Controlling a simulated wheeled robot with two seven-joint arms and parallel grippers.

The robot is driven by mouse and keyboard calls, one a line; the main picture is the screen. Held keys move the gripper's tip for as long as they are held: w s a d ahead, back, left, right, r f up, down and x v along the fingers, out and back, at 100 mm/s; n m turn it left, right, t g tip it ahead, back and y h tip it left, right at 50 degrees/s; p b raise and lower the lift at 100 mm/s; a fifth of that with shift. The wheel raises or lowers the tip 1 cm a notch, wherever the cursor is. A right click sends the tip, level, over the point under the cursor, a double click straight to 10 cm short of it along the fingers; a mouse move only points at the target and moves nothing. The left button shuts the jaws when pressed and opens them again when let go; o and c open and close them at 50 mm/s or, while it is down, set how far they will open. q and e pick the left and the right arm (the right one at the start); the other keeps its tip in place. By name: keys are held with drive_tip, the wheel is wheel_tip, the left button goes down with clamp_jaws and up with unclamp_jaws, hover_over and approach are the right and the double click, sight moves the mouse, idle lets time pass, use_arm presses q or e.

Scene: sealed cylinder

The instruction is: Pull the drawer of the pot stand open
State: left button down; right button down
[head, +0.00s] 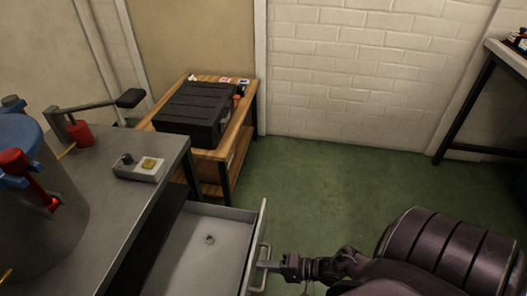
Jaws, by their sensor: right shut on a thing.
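The pot stand (112,190) is a grey metal table on the left. Its drawer (192,262) stands pulled out on the right side, and its light grey inside shows. A small round grey thing (210,239) lies on the drawer's floor. The drawer front (254,243) carries a bar handle (262,250). My right gripper (266,266) is shut on the handle, with the arm coming from the lower right. My left gripper is not in view.
A large grey pot (40,225) with a blue lid and red clamps stands on the pot stand. A small device (139,167) lies nearby. A wooden bench (238,130) with a black case (195,113) stands behind. Green floor (320,185) is clear to the right.

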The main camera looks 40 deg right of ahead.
drive_tip(key=c, duration=1.6)
unclamp_jaws()
drive_tip(key=shift+o, duration=0.2)
